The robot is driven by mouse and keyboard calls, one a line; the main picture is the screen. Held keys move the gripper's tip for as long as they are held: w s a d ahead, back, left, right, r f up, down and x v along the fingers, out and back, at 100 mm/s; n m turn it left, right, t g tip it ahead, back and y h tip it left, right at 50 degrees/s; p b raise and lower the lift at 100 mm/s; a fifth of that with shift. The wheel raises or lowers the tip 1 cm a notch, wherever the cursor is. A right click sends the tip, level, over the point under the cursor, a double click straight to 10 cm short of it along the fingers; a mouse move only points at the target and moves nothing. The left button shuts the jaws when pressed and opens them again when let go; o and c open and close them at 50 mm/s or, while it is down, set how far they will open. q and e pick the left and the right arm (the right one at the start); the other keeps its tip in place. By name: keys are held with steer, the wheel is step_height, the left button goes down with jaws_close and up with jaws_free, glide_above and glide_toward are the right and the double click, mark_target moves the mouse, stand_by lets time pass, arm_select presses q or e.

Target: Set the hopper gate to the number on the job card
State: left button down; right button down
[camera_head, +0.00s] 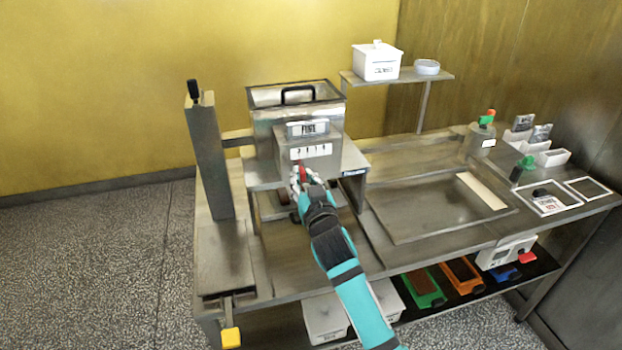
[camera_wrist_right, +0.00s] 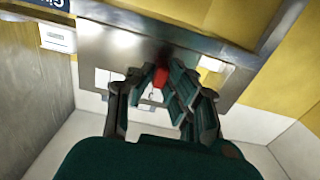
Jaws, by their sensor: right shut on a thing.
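The hopper (camera_head: 270,125) is a metal box with a black handle and a label on its front that seems to read "FINE". Below that label is a white number scale (camera_head: 311,151); its digits are too small to read surely. A red gate knob (camera_head: 301,166) sits just under the scale and shows red in the right wrist view (camera_wrist_right: 160,76). My right gripper (camera_head: 303,182) is shut on the red knob, its fingers partly hiding it. A card (camera_head: 548,204) with print lies in a frame at the right; I cannot read it. My left gripper is not in view.
A tall metal post (camera_head: 208,160) stands left of the hopper. A shallow metal tray (camera_head: 425,228) lies right of it. A shelf (camera_head: 440,77) holds a white box (camera_head: 377,62).

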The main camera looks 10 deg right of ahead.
steer(key=shift+a, duration=0.15)
steer(key=c, duration=1.3)
jaws_free()
steer(key=shift+a, duration=0.2)
steer(key=shift+d, duration=0.1)
steer(key=shift+s, duration=0.6)
steer(key=s, duration=1.1)
steer(key=shift+d, duration=0.15)
steer(key=shift+w, duration=0.1)
